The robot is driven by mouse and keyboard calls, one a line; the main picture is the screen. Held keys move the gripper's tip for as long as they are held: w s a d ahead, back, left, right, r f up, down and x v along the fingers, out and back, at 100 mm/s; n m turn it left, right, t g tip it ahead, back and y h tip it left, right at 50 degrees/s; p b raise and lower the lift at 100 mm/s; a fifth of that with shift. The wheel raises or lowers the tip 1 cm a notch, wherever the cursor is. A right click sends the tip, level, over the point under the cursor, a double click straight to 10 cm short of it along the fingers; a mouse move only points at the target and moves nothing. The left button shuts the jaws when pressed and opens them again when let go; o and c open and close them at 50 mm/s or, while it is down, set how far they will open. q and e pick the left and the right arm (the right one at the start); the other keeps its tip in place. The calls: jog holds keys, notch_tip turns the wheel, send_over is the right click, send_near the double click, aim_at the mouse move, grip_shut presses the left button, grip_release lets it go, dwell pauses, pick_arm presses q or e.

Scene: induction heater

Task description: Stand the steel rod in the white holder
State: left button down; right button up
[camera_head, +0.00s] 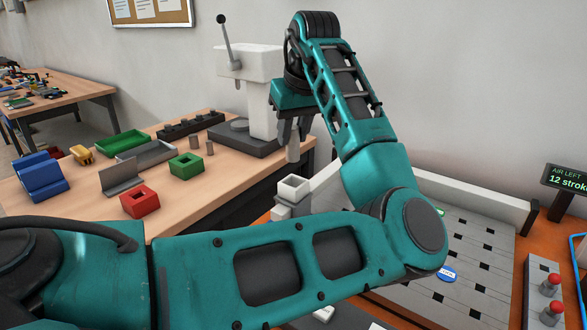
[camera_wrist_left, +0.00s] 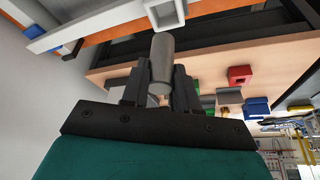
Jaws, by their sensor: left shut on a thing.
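My left gripper (camera_head: 292,126) points down above the white holder (camera_head: 289,198) and is shut on the grey steel rod (camera_head: 293,151). The rod hangs about upright below the fingers, its lower end near the holder's square opening. My right gripper is not in view.
A white press (camera_head: 250,65) stands behind on the wooden table. A slotted light panel (camera_head: 470,245) lies right of my arm, beside a red-button box (camera_head: 545,290).

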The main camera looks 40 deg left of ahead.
aim_at(294, 161)
pick_arm(q)
jog(key=shift+f+b, duration=0.45)
jog(key=shift+f, duration=3.05)
jog(key=shift+f, duration=0.2)
jog(key=c, duration=0.9)
grip_release()
jog(key=shift+f, duration=0.15)
jog(key=shift+o, duration=0.2)
jog(key=p+v, duration=0.1)
jog(key=v, duration=1.1)
jog(key=shift+r, duration=0.3)
